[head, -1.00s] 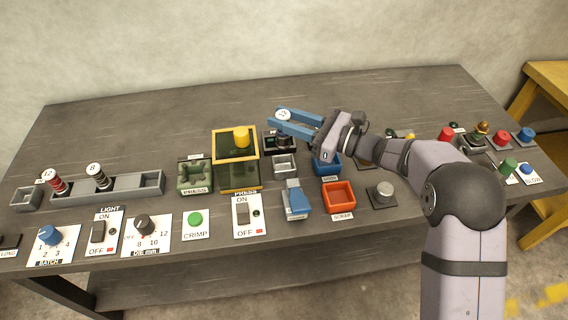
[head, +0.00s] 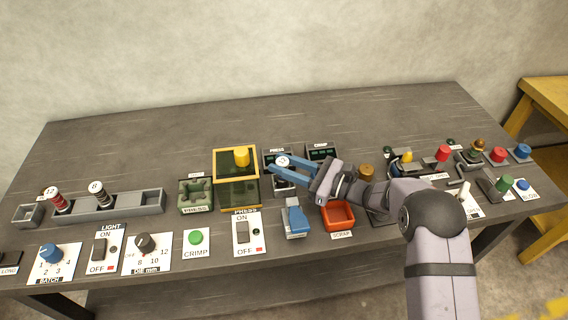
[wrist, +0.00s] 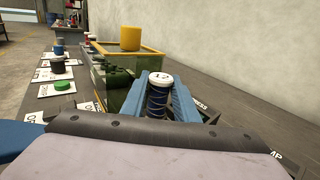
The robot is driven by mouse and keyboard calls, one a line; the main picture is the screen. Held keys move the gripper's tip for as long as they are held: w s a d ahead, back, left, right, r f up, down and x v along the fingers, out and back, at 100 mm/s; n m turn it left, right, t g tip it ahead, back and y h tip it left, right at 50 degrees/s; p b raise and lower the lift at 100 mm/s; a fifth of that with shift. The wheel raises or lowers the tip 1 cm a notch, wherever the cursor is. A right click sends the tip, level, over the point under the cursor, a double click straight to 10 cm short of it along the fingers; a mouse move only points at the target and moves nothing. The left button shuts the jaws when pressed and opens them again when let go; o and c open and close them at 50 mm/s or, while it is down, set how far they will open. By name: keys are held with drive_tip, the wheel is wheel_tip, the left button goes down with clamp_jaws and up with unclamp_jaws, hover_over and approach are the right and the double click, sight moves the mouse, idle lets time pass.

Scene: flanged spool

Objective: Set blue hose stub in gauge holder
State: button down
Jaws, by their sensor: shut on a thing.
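My gripper (head: 284,165) is shut on the blue hose stub (wrist: 157,98), which has a white cap marked 12. The stub stands upright between the two blue fingers in the wrist view; in the head view its white top (head: 282,161) shows at the fingertips. My gripper is over the area just right of the yellow-framed press and in front of the PRESS display. The small grey open holder seen there earlier is now hidden behind my gripper and the stub. I cannot read a label that names it the gauge holder.
The yellow-framed press (head: 237,180) stands close left of my gripper. A blue-and-grey device (head: 296,219) and the red SCRAP bin (head: 338,216) are in front. Two stubs, marked 12 and 8, stand at the grey rack (head: 130,202) on the left. The back of the table is clear.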

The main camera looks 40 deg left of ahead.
idle(0.3)
drive_tip(key=shift+f+b, duration=0.3)
drive_tip(key=shift+b, duration=0.1)
drive_tip(key=c, duration=1.4)
unclamp_jaws()
drive_tip(key=shift+r+p, duration=0.25)
drive_tip(key=shift+p, duration=0.05)
drive_tip(key=shift+d, duration=0.15)
drive_tip(key=d, duration=0.4)
drive_tip(key=w+d+b, duration=0.1)
drive_tip(key=d, duration=0.2)
drive_tip(key=d+b, duration=0.1)
drive_tip(key=d, duration=0.3)
drive_tip(key=shift+w+d, duration=0.3)
drive_tip(key=shift+w, duration=0.1)
